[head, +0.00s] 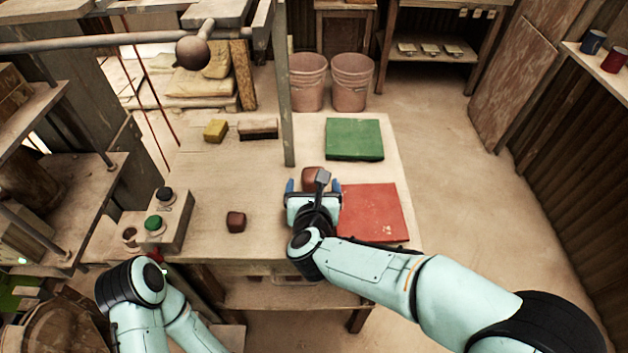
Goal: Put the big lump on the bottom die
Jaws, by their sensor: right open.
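A reddish-brown lump (310,174), the larger-looking of two, sits on the table, partly hidden by my right gripper. My right gripper (313,186) is open, its blue-tipped fingers to the left and right of this lump; I cannot tell whether they touch it. A smaller-looking dark brown lump (236,221) lies apart on the table to the left. I cannot make out the bottom die for certain. My left arm shows at the lower left, but its gripper is not in view.
A red mat (377,213) lies right of my right gripper, a green mat (354,139) behind it. A button box (170,222) stands at the table's left. A yellow sponge (215,131) and a brush (258,129) lie behind. A metal post (283,100) rises mid-table.

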